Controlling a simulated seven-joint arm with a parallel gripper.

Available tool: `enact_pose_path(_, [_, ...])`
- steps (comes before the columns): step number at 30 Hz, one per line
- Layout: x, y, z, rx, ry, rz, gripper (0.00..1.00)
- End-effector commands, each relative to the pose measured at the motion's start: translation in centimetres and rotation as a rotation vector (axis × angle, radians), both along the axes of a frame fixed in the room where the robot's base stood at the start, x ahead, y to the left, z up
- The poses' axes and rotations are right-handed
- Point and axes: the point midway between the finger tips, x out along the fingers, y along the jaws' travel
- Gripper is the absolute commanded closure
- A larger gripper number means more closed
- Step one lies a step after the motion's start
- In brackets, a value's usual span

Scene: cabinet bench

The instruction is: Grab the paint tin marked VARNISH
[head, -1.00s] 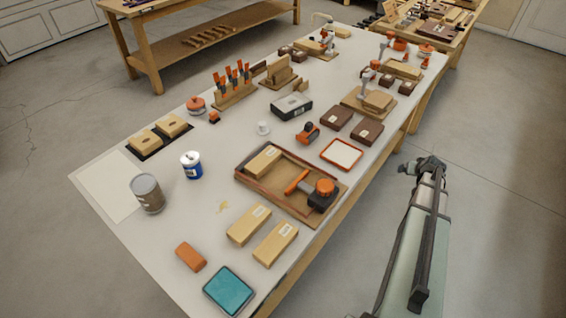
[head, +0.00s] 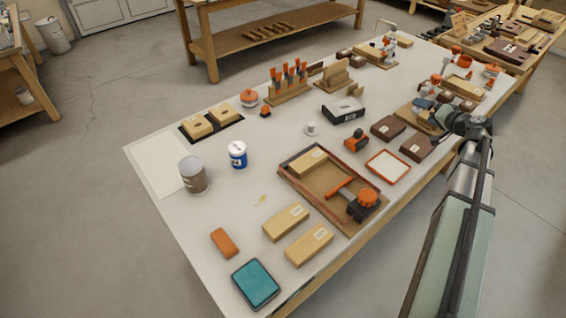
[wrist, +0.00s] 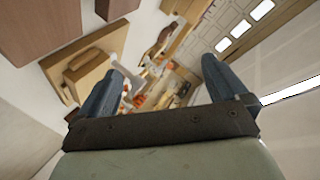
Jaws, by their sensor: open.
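Two tins stand upright on the left part of the bench in the head view. One is a grey metal tin (head: 193,174) with a brownish label. The other is a smaller blue-and-white tin (head: 237,155) behind it to the right. The lettering on both is too small to read, so I cannot tell which is marked VARNISH. My gripper (head: 428,112) is at the bench's right edge, well away from both tins. In the wrist view, my gripper's (wrist: 163,82) two blue-grey fingers are spread apart with nothing held between them. Neither tin is recognisable there.
A wooden tray (head: 325,188) with a block and an orange-black tool lies mid-bench. Wooden blocks (head: 286,222), a teal box (head: 256,284) and an orange block (head: 224,243) lie in front. Dark brown boxes (head: 388,128) sit near my gripper. Bare surface surrounds the tins.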

Motion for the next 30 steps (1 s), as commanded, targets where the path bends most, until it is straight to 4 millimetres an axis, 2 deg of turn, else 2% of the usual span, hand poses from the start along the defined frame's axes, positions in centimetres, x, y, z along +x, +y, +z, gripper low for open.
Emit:
enact_pose_path(1, [0.5,1.7,0.2,-0.010,0.004,0.033,0.00])
enact_pose_path(5, [1.4,6.1,0.3,-0.056,0.024,0.126,0.00])
enact_pose_path(14, [2.5,19.3,-0.1,-0.219,0.090,0.404,0.00])
enact_pose_path(18, [2.1,25.4,-0.3,-0.300,0.118,0.535,0.00])
enact_pose_path(23, [1.1,32.0,-0.4,-0.395,0.145,0.680,0.00])
enact_pose_path(30, [-1.4,41.2,-0.4,-0.541,0.181,0.885,0.00])
